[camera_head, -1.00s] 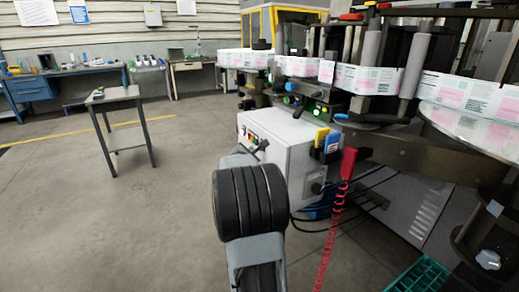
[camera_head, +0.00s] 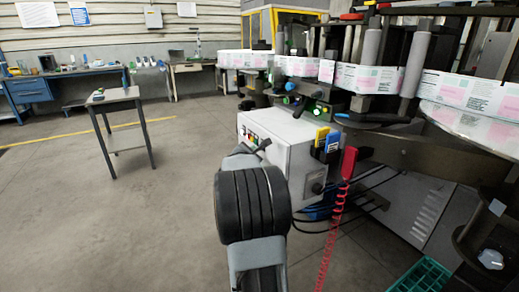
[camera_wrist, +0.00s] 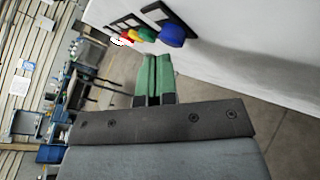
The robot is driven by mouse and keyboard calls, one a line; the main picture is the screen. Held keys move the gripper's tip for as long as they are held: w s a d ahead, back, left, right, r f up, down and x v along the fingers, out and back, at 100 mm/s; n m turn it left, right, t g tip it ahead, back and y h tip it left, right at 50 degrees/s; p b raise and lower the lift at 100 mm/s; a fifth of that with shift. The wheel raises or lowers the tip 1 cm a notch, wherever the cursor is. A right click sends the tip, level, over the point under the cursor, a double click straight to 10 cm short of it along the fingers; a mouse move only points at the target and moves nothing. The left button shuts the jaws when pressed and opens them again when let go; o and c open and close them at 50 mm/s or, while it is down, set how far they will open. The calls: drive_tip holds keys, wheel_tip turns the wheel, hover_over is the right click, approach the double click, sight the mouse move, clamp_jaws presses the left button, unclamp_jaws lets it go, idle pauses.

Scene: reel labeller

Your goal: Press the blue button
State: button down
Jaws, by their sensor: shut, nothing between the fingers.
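The blue button (camera_wrist: 173,36) shows large in the wrist view, on the white front panel of the control box. Beside it run a green button (camera_wrist: 147,34), a yellow button (camera_wrist: 135,34) and a red button (camera_wrist: 127,36), with a white one at the end. My gripper (camera_wrist: 154,58) is shut and empty, its green fingertips apart from the buttons and just below them in the wrist view. In the head view my gripper (camera_head: 264,145) is near the left face of the white control box (camera_head: 290,145), partly hidden behind my arm. The blue button cannot be made out there.
The labelling machine (camera_head: 420,150) with its label web stands to the right. A red coiled cable (camera_head: 333,220) hangs beside the box. A small table (camera_head: 118,96) stands at left. The floor between is clear. A green crate (camera_head: 420,277) lies at lower right.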

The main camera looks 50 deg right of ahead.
drive_tip(key=shift+s+d+b, duration=0.15)
drive_tip(key=shift+d+b, duration=0.15)
drive_tip(key=shift+d, duration=0.1)
idle(0.4)
drive_tip(key=shift+a, duration=0.1)
drive_tip(key=shift+w+a, duration=0.3)
drive_tip(key=shift+a, duration=0.4)
idle(0.3)
drive_tip(key=shift+w+a, duration=0.3)
drive_tip(key=shift+a, duration=0.5)
drive_tip(key=shift+w+a, duration=0.35)
drive_tip(key=shift+a, duration=0.4)
drive_tip(key=shift+w+a, duration=0.3)
drive_tip(key=shift+a, duration=0.5)
